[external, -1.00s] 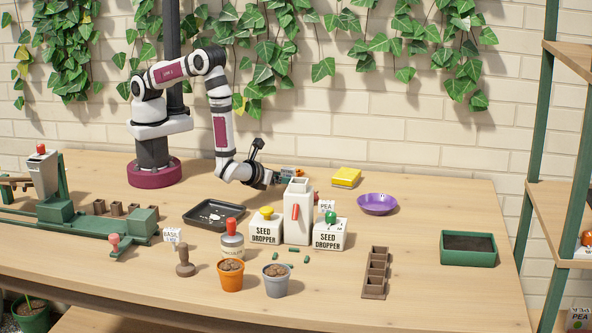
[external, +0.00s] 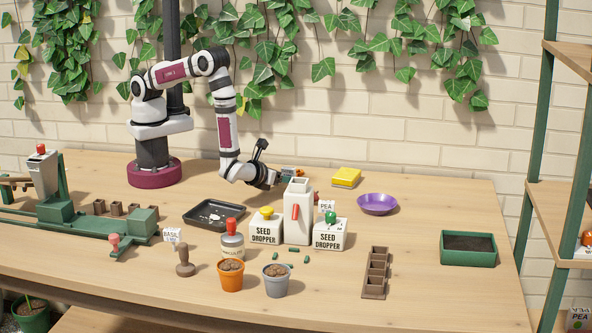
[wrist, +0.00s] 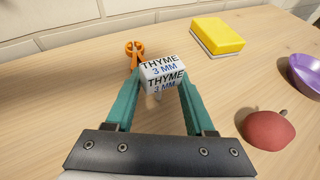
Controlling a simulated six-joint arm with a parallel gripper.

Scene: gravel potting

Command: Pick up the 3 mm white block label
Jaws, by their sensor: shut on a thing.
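The white block label (wrist: 163,75) reads "THYME 3 MM" on its top and front faces in the wrist view. My gripper (wrist: 158,85) has its two teal fingers shut on the label, one on each side. The block appears upright, with a small stem showing below it. In the external view my gripper (external: 274,181) is behind the white dispensers, which hide its fingertips and the label.
A yellow sponge-like block (wrist: 217,36), a purple bowl (wrist: 307,73), a red round object (wrist: 268,130) and an orange item (wrist: 134,52) lie around. Two seed droppers (external: 265,228), a tall white dispenser (external: 298,212) and a black tray (external: 214,214) stand in front.

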